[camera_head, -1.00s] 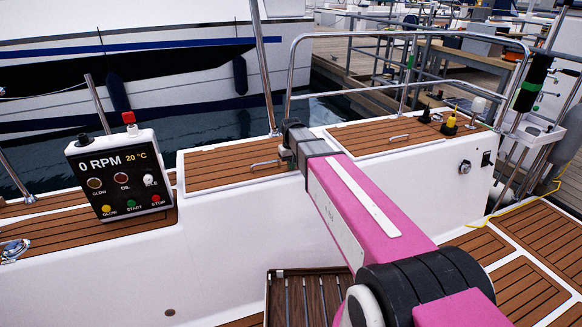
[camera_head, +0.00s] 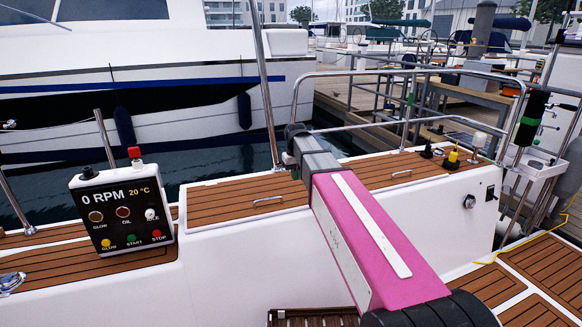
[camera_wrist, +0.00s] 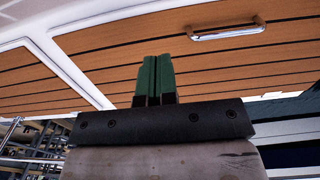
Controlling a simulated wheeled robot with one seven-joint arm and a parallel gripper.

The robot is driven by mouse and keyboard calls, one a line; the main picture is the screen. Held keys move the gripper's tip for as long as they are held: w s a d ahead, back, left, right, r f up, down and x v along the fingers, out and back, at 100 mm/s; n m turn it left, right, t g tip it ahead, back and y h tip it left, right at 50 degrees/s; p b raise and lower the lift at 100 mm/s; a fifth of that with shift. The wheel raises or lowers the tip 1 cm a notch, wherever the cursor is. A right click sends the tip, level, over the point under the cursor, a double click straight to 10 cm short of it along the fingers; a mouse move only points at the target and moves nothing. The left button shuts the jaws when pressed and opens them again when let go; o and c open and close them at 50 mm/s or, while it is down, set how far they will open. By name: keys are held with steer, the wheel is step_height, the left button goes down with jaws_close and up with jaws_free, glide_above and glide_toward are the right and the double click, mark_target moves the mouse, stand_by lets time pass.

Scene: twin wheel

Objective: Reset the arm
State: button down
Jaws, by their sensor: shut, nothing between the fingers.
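My pink arm (camera_head: 372,240) reaches out over the boat's side deck in the head view. Its far end is a grey and black section near the rail, and the fingers cannot be made out there. In the wrist view my gripper (camera_wrist: 154,78) shows two green fingers side by side, shut, with nothing between them. Teak decking (camera_wrist: 100,70) and a metal handle (camera_wrist: 226,31) lie beyond the fingers in that view.
A control panel (camera_head: 122,210) reading 0 RPM stands at the left. Metal railings (camera_head: 400,72) run behind the deck. A yellow-topped lever (camera_head: 453,157) and a black knob stand at the right. Another boat (camera_head: 150,80) lies across the water.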

steer(key=s+d+f+m, duration=0.1)
steer(key=s+d+f, duration=0.6)
steer(key=s+f, duration=0.3)
steer(key=s+d+f+m, duration=0.2)
steer(key=s+d+f, duration=0.5)
steer(key=s+f, duration=0.3)
steer(key=shift+s+f, duration=0.2)
steer(key=shift+s, duration=0.25)
stand_by(0.6)
